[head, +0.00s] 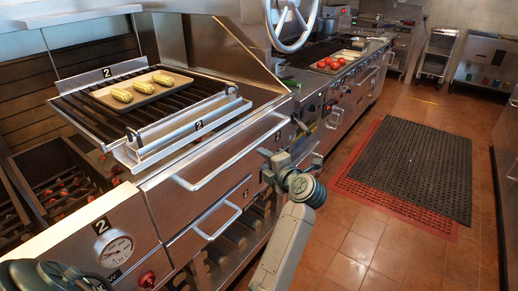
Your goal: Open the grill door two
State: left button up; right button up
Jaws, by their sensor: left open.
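The grill front carries several "2" labels. Its upper front panel (160,203) has a long metal bar handle (228,162). Below it, a smaller panel (185,247) has a "2" label (246,193) and a U-shaped handle (219,222). Both panels look shut, flush with the front. I cannot tell which one is called the door. My right gripper is not in view.
A tray (178,85) with corn lies on the grate (82,112). A gauge (113,248) and a red knob (147,279) sit at the front left. A wheel (293,45) stands above. Tomatoes lie on a farther tray (320,69). Mats (405,165) cover part of the open floor.

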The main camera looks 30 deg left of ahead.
aim_at(251, 151)
pick_arm(q)
jog(key=x, duration=0.2)
jog(key=p+x, duration=0.1)
jog(key=x, duration=0.1)
jog(key=shift+w+a+r, duration=0.1)
jog(key=shift+a+r, duration=0.05)
jog(key=shift+a, duration=0.25)
jog(key=x, duration=0.4)
jog(key=shift+p, duration=0.3)
jog(key=shift+w+a+f, duration=0.25)
jog(key=shift+w+a, duration=0.05)
jog(key=shift+a, duration=0.2)
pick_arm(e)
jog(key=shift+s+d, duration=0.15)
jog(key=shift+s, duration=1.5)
pick_arm(q)
grip_shut()
